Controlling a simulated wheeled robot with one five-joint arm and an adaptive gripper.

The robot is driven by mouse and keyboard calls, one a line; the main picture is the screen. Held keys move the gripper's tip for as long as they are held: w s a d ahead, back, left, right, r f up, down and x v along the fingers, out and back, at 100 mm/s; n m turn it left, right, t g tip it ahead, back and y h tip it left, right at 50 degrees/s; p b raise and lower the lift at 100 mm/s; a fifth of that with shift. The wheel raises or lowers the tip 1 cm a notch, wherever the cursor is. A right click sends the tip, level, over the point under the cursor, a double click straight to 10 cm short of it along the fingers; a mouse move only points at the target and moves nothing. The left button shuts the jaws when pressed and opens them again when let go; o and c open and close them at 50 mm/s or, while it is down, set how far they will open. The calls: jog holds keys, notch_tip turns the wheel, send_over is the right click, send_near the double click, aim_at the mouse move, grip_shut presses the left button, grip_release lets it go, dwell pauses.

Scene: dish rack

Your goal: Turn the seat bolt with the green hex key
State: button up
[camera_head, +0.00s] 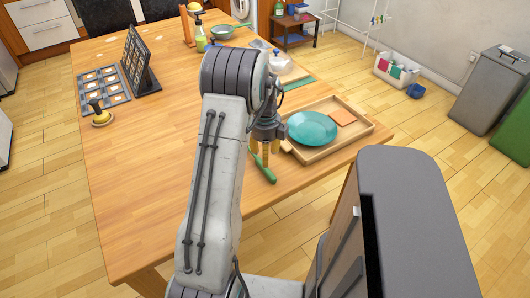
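A long green object (263,170) lies near the right edge of the wooden table, angled down to the right. Its shape is too small to tell whether it is a hex key. My gripper (266,150) points down just above or at the far end of this green object. I cannot tell whether its fingers touch it, or whether they are open or shut. My arm hides part of the table to the left of the gripper. I see no seat bolt that I can make out.
A wooden tray (362,129) with a teal plate (312,129) and a small orange-brown square (342,117) sits right of my gripper. The table's front left is clear.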

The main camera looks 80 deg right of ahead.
aim_at(265, 169)
jog(key=shift+f+b, duration=2.65)
jog(key=shift+f, duration=1.1)
grip_shut()
jog(key=shift+r, duration=0.1)
jog(key=shift+r+p, duration=2.25)
jog(key=shift+r, duration=0.7)
